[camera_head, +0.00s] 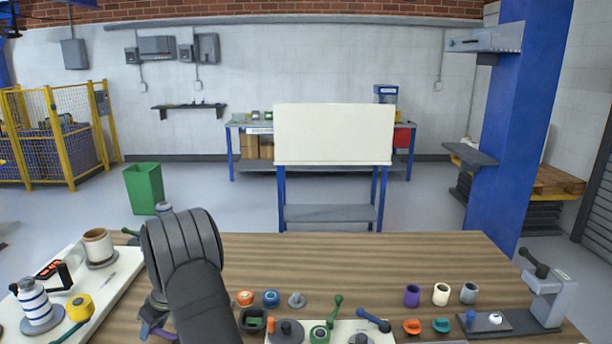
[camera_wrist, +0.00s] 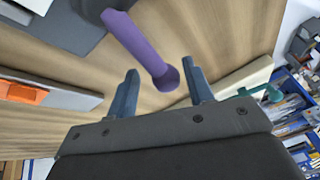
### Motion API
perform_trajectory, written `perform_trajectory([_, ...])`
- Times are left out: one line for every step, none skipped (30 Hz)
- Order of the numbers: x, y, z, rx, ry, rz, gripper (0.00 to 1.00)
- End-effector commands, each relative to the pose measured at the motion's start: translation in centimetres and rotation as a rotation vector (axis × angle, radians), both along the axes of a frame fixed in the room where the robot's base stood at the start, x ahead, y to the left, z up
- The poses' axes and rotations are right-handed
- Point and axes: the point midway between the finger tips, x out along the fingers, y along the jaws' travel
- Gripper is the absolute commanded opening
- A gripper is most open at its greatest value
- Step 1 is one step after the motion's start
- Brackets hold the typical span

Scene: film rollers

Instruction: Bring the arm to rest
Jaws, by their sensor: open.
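My gripper (camera_wrist: 162,74) is open in the wrist view, with its two blue-grey fingers apart. A purple handle (camera_wrist: 138,42) with a round knob shows between and beyond the fingertips. I cannot tell how far it is from them, and it is not gripped. In the head view my dark grey arm stands over the left part of the wooden table (camera_head: 400,262) and hides most of the gripper. A purple piece (camera_head: 160,331) shows low beside the arm.
A white board (camera_head: 118,283) with a spool (camera_head: 98,245) and yellow tape (camera_head: 80,307) lies at the left. Small rollers and handles, such as a green one (camera_head: 334,312), line the front. A grey crank fixture (camera_head: 549,298) stands at the right. The table's back middle is clear.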

Motion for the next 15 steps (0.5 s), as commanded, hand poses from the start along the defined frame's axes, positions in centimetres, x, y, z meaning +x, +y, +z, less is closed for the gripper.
perform_trajectory([0.14, -0.06, -0.05, -0.001, 0.001, -0.025, 0.47])
perform_trajectory([0.26, -0.07, -0.05, -0.001, 0.0, -0.039, 0.47])
perform_trajectory([0.36, -0.1, -0.04, 0.0, 0.0, -0.054, 0.47])
perform_trajectory([0.43, -0.12, -0.04, -0.001, 0.001, -0.063, 0.47])
perform_trajectory([0.48, -0.13, -0.03, 0.0, 0.001, -0.071, 0.47])
perform_trajectory([0.54, -0.14, -0.03, -0.001, 0.002, -0.08, 0.47])
perform_trajectory([0.59, -0.15, -0.02, 0.0, 0.001, -0.085, 0.47])
perform_trajectory([0.61, -0.16, -0.01, -0.001, 0.001, -0.089, 0.47])
perform_trajectory([0.64, -0.16, -0.02, 0.0, 0.001, -0.091, 0.47])
perform_trajectory([0.66, -0.16, 0.0, -0.001, 0.0, -0.093, 0.47])
perform_trajectory([0.67, -0.17, -0.01, 0.0, 0.0, -0.094, 0.47])
perform_trajectory([0.67, -0.17, 0.0, 0.0, 0.0, -0.094, 0.47])
perform_trajectory([0.66, -0.18, 0.0, 0.0, 0.0, -0.094, 0.47])
perform_trajectory([0.66, -0.18, 0.0, 0.0, 0.0, -0.094, 0.47])
perform_trajectory([0.66, -0.18, 0.0, -0.001, 0.001, -0.093, 0.47])
